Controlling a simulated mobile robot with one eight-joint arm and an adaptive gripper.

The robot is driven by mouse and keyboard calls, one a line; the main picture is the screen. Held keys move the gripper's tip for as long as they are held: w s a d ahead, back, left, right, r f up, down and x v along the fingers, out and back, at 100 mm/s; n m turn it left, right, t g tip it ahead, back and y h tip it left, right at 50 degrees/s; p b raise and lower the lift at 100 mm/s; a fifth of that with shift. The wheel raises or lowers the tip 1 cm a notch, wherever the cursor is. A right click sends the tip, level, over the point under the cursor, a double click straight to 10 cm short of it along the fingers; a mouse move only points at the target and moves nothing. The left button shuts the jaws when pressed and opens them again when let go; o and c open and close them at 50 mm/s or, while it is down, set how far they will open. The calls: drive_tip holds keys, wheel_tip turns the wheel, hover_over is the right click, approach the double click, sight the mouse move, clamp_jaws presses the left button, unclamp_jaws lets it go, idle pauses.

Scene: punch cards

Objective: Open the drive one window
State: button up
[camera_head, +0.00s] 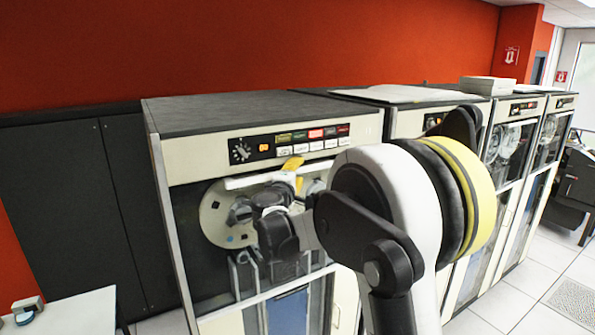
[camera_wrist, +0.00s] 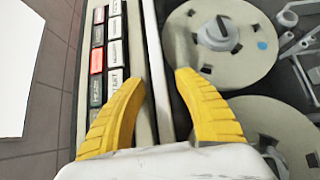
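Drive one, the nearest tape drive (camera_head: 178,160), stands in front of me with a control panel across its top. A white bar (camera_head: 250,181), which looks like the window's top edge, runs across just below the panel, over the tape reels. The pane itself is hard to make out. My gripper (camera_head: 293,172) is at this bar, and my arm hides the drive's right part. In the wrist view my gripper (camera_wrist: 162,78) has its yellow fingers apart, one on the button side and one on the reel side, with a pale strip (camera_wrist: 157,50) between them. Contact cannot be told.
More tape drives (camera_head: 520,140) stand in a row to the right, with papers (camera_head: 490,85) on top. Dark cabinets (camera_head: 60,200) are at the left, and a white table (camera_head: 75,315) is at the lower left. Tiled floor (camera_head: 500,305) is clear at the right.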

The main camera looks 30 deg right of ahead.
sight(298, 284)
clamp_jaws()
drive_tip(key=shift+f, duration=0.2)
wheel_tip(298, 284, down, 43)
drive_tip(key=b, duration=3.2)
drive_tip(key=shift+f+b, duration=0.1)
drive_tip(key=shift+b, duration=0.2)
unclamp_jaws()
